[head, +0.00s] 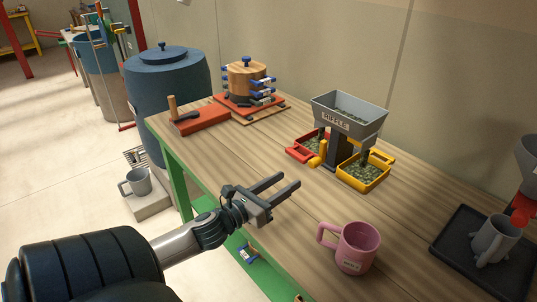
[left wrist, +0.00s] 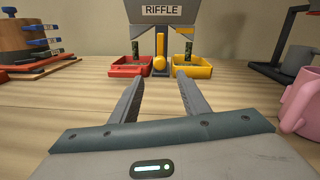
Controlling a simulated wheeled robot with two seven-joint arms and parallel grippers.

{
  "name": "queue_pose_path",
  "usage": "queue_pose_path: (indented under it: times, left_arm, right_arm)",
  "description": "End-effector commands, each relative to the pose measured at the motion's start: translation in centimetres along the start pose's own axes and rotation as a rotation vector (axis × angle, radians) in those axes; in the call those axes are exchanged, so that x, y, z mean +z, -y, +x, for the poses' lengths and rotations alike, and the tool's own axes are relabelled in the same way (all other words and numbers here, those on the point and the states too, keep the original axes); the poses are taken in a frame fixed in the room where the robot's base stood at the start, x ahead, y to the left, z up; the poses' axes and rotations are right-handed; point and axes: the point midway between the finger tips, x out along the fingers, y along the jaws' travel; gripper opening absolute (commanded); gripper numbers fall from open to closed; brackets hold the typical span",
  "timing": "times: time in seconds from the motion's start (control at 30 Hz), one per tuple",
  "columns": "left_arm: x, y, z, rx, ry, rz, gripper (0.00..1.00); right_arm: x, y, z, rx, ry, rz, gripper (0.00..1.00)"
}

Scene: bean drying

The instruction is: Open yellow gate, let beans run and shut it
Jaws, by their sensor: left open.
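My right gripper is not in view.
A pink mug (head: 356,248) stands near the front, right of my left gripper. A grey mug (head: 492,240) is on a black tray (head: 449,236) at right. A clamped wooden drum (head: 245,80) and red block (head: 200,121) are at the table's far end.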

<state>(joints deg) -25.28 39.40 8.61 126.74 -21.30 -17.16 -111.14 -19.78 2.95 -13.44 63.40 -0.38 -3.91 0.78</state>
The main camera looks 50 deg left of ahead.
Motion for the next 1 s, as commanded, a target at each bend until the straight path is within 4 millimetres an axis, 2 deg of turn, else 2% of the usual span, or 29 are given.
queue_pose_path:
  times: [0.2, 0.4, 1.0]
  left_arm:
    - [-0.2, 0.0, -3.0, 0.002, -0.002, -0.001, 0.42]
    - [-0.1, 0.0, -4.6, 0.000, -0.001, -0.001, 0.42]
    - [0.0, 0.0, -5.2, 0.001, 0.000, 0.000, 0.42]
  right_arm:
    - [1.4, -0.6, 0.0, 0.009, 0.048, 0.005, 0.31]
    - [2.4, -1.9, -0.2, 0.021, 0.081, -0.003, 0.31]
    - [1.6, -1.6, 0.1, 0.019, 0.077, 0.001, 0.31]
